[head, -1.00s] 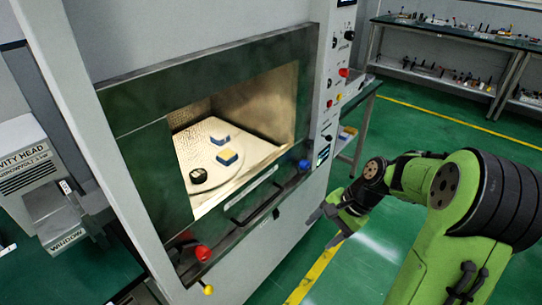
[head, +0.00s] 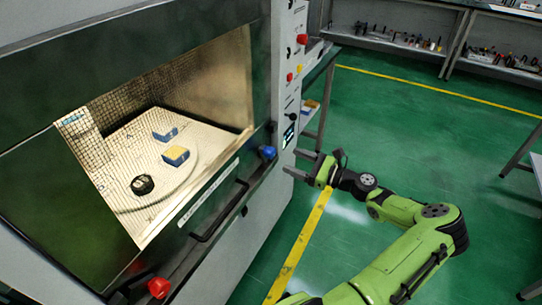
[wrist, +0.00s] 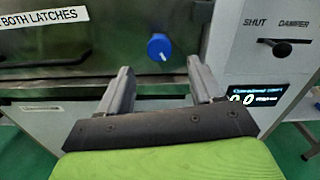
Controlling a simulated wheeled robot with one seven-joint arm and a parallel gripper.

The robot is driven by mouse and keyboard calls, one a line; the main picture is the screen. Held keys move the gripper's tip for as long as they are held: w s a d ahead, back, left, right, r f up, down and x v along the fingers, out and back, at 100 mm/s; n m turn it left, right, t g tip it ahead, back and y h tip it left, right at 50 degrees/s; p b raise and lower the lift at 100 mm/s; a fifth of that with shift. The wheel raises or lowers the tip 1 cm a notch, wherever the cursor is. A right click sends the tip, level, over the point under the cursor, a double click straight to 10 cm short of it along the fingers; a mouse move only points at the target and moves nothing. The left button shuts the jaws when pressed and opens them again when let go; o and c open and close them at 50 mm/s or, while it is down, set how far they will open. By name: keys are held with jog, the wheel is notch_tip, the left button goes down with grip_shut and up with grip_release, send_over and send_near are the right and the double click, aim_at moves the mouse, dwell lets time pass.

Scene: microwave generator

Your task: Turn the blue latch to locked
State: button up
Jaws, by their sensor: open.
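The blue latch (head: 267,152) is a round blue knob at the lower right corner of the microwave door frame. It also shows in the wrist view (wrist: 158,47), where a small light mark is on its face. My gripper (head: 294,162) is open and empty, just right of the latch and a little below it in the head view. In the wrist view my gripper (wrist: 158,84) has its two fingers apart, with the latch beyond them and roughly between them. I see no contact with the latch.
The door has a dark handle bar (head: 220,212) and a red knob (head: 158,288) at its lower left. Blocks and a black round item lie inside the chamber. A control panel (head: 290,100) stands right of the door.

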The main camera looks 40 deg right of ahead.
aim_at(274, 154)
jog(key=b+x, duration=0.1)
jog(key=x, duration=0.7)
jog(key=shift+b, duration=0.3)
jog(key=c, duration=1.1)
